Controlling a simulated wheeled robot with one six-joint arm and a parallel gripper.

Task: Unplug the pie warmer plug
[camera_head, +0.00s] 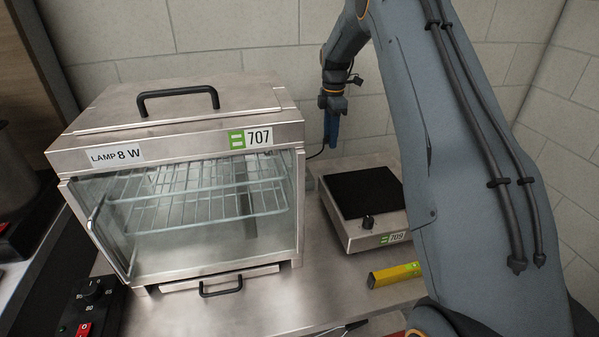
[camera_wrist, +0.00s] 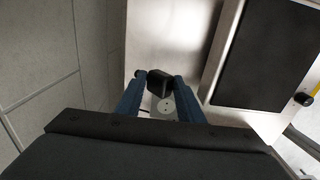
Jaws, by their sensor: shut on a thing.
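The pie warmer (camera_head: 190,143) is a steel cabinet with a glass front, wire racks and labels "LAMP 8 W" and "707", at the left in the head view. My gripper (camera_head: 331,142) points down behind it, near the back wall. In the wrist view, its blue fingers (camera_wrist: 160,84) are shut on a black plug (camera_wrist: 158,80). A pale round socket (camera_wrist: 166,105) shows just below the plug. I cannot tell whether the plug's pins are in a socket. In the head view the plug is hidden by the fingers; a dark cable (camera_head: 317,154) runs beside them.
A steel hot plate (camera_head: 368,193) marked "709" stands right of the warmer, close to my gripper. A yellow object (camera_head: 394,275) lies in front of it. A black control box with a red switch (camera_head: 84,329) is at front left. The tiled wall (camera_head: 115,35) is close behind.

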